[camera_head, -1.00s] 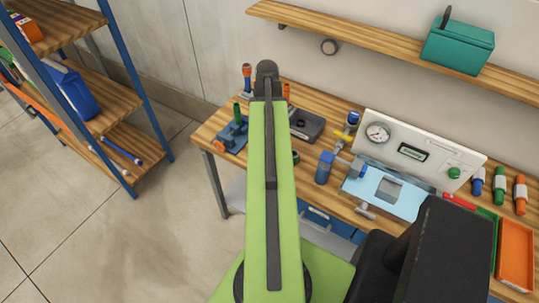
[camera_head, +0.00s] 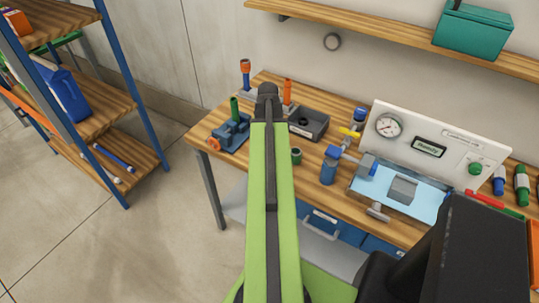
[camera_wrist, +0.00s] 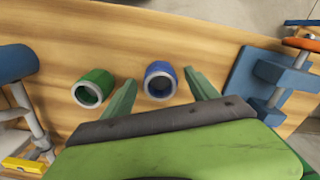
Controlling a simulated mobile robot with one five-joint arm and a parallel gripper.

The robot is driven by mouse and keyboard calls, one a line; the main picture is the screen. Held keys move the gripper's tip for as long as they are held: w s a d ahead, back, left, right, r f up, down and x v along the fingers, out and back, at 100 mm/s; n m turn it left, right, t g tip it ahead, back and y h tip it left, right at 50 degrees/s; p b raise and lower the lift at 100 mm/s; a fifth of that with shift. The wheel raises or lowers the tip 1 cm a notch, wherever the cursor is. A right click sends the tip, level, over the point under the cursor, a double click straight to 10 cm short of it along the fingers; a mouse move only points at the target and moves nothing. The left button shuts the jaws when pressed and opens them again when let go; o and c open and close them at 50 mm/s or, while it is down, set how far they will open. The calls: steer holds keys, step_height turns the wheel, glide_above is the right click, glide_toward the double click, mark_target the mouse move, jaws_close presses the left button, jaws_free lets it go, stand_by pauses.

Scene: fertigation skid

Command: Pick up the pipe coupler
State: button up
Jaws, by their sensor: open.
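Two short hollow pipe pieces rest on the wooden bench: a green one (camera_wrist: 93,88) and a blue one (camera_wrist: 160,80). I cannot tell which the task calls the pipe coupler. In the wrist view my gripper (camera_wrist: 160,83) is open, and the blue piece shows between its two green fingertips, with space on both sides. The green piece is outside the fingers, to the left. In the head view the green piece (camera_head: 296,156) shows just right of my arm; the blue piece is hidden behind the arm.
A blue vise with an orange wheel (camera_head: 229,133) stands on the bench left of my arm, and a dark tray (camera_head: 308,124) behind. A blue valve assembly (camera_head: 329,167) and a gauge panel (camera_head: 440,143) stand right. A shelf rack (camera_head: 115,100) is at far left.

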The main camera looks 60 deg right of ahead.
steer(key=c, duration=1.4)
steer(key=shift+r, duration=0.1)
